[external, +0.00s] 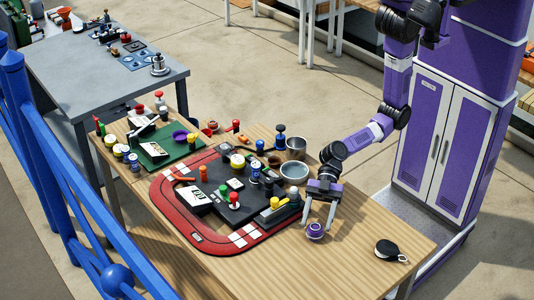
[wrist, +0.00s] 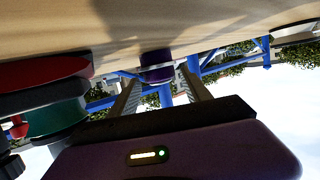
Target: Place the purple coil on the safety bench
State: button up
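The purple coil (external: 315,231) is a small round purple thing with a pale top, resting on the near part of the wooden table. It also shows in the wrist view (wrist: 157,66) against the tabletop. My gripper (external: 318,222) points down over the coil, its two pale fingers spread to either side of it. In the wrist view the fingers (wrist: 162,88) stand left and right of the coil, with the tips close to it; contact is not clear. No label marks the safety bench; a grey table (external: 85,85) stands at the upper left with several items on it.
A red track-like tray (external: 178,215) with a black deck and several fittings lies left of my gripper. Metal bowls (external: 294,170) stand behind it. A black pulley-like block (external: 388,249) lies to the right. The near tabletop (external: 300,275) is clear. A blue railing (external: 75,210) runs along the left.

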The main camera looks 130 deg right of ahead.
jog(key=shift+o, duration=0.2)
jog(key=shift+r, duration=0.2)
jog(key=shift+s+d, duration=0.25)
jog(key=shift+s, duration=0.05)
jog(key=b+v, duration=0.2)
jog(key=v, duration=0.9)
jog(key=shift+s+r, duration=0.1)
jog(key=shift+r, duration=0.1)
jog(key=s+d+f+m+h, duration=0.1)
jog(key=s+d+f+h, duration=0.1)
jog(key=s, duration=0.1)
jog(key=s+d+f+m+h, duration=0.1)
jog(key=shift+s+d+f+m, duration=0.2)
jog(key=shift+s+m, duration=0.1)
jog(key=shift+s, duration=0.1)
jog(key=s+d+h, duration=0.1)
jog(key=s, duration=0.1)
jog(key=s+d+m+h, duration=0.1)
jog(key=s, duration=0.1)
jog(key=s+d+m+h, duration=0.1)
jog(key=shift+s+d+f+t, duration=0.2)
jog(key=shift+s+f+t, duration=0.1)
jog(key=shift+s, duration=0.1)
jog(key=s+d+r+m+t+h, duration=0.1)
jog(key=s+r+m+t+h, duration=0.1)
jog(key=s+r, duration=0.8)
jog(key=shift+s+d, duration=0.25)
jog(key=shift+s, duration=0.8)
